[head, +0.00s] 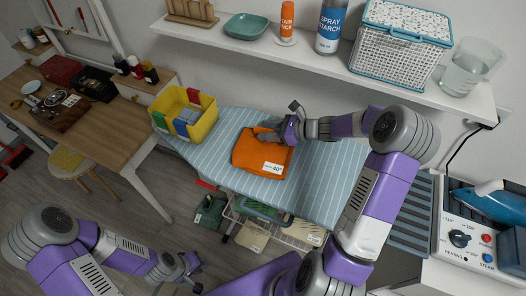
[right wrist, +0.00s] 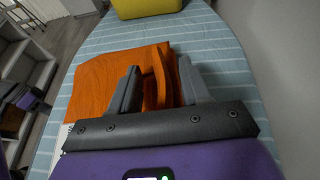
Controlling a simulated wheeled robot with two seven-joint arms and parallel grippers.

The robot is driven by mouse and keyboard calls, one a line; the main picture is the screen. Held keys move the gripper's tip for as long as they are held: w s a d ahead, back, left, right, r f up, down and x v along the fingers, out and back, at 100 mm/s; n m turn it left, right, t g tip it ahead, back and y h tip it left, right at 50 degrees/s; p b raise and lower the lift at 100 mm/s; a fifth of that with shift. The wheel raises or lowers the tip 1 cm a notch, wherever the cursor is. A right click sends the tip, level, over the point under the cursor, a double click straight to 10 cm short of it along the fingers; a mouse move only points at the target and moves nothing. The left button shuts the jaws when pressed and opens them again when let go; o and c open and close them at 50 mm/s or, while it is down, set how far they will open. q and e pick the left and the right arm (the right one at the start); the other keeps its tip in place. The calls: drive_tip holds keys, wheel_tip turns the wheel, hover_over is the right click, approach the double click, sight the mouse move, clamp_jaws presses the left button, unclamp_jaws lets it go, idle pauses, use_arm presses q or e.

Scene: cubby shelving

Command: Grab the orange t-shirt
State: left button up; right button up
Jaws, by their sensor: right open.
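The folded orange t-shirt (head: 256,158) lies on the striped ironing board, with a white "40°" tag at its lower right corner. In the right wrist view, the orange t-shirt (right wrist: 95,85) lies under my right gripper (right wrist: 158,72). A raised orange fold stands between the two open fingers, with a gap visible beside it. In the head view, my right gripper (head: 272,136) is at the shirt's upper right part, hiding some of it. My left gripper (head: 192,274) is low over the floor, away from the shirt, its fingers apart and empty.
The ironing board (head: 325,170) has clear cloth right of the shirt. A yellow bin (head: 204,122) stands at its left end. A shelf (head: 330,62) with a spray bottle and basket hangs behind. An iron (head: 495,203) is at right, a wooden desk (head: 95,125) at left.

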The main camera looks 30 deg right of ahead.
drive_tip(key=shift+c, duration=0.3)
clamp_jaws()
drive_tip(key=shift+r, duration=0.1)
